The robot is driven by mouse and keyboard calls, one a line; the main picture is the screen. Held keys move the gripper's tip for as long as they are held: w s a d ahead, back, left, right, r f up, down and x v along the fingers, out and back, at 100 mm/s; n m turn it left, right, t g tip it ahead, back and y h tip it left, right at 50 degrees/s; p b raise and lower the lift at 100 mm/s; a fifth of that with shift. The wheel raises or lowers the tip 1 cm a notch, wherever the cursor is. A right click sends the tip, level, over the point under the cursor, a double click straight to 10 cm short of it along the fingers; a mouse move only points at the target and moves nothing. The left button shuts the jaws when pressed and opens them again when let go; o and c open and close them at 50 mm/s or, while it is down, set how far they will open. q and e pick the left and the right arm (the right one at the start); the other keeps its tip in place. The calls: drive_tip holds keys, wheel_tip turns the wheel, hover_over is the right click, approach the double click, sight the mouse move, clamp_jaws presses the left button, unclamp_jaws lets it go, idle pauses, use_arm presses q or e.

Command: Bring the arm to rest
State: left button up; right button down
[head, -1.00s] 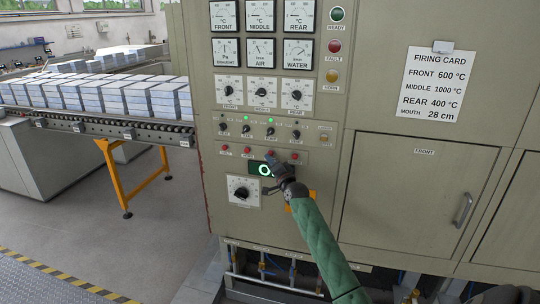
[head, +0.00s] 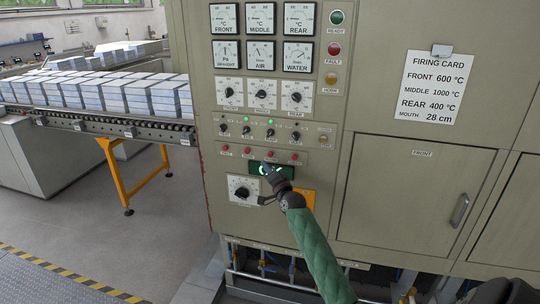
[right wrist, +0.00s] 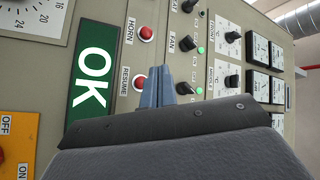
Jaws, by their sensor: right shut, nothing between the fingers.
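My right arm, in a green padded sleeve, reaches up from the bottom of the head view to the furnace control panel. My right gripper (head: 268,170) is shut and empty in front of the green display, partly covering it. In the right wrist view the closed fingers (right wrist: 160,88) point at the panel between the red RESUME button (right wrist: 139,82) and the FAN knobs. Whether they touch the panel I cannot tell. The display (right wrist: 93,80) reads OK there. My left gripper is not in view.
The control panel has gauges (head: 260,18), setting knobs (head: 262,97) and red buttons (head: 272,155). A firing card (head: 433,86) hangs on the right above a closed door (head: 415,200). A roller conveyor (head: 100,124) with stacked blocks stands left. Floor at left is clear.

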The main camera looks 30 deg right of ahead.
idle(0.8)
